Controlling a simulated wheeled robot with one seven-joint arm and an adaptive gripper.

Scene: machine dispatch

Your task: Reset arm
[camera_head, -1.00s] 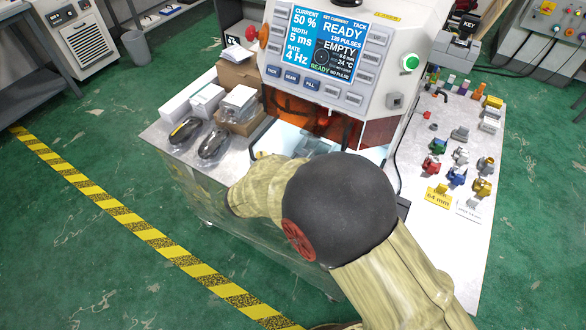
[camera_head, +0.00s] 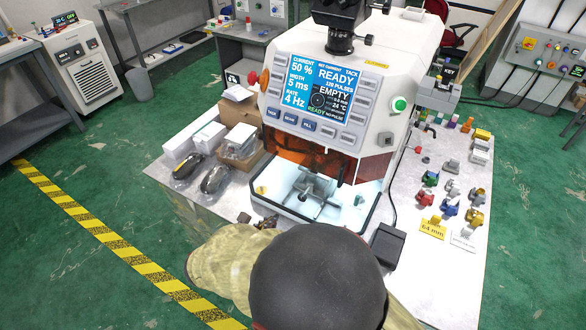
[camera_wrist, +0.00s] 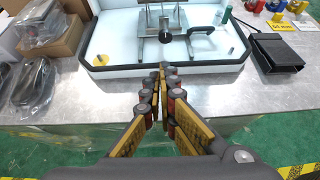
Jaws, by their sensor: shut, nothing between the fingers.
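My gripper (camera_wrist: 161,72) shows in the wrist view with its two fingers together and nothing between them. It is just in front of the white machine's open work chamber (camera_wrist: 100,65), over the table's front edge. In the head view my arm (camera_head: 318,280) fills the bottom middle and hides most of the gripper. The machine (camera_head: 376,95) has a lit blue screen (camera_head: 318,88) reading READY and EMPTY. A grey metal fixture (camera_head: 312,190) stands inside the lit chamber; it also shows in the wrist view (camera_wrist: 166,50).
Boxes (camera_head: 240,140) and two dark wrapped items (camera_head: 215,179) lie left of the chamber. A black pedal-like box (camera_head: 388,244) sits at its right. Several coloured fittings (camera_head: 448,208) stand farther right.

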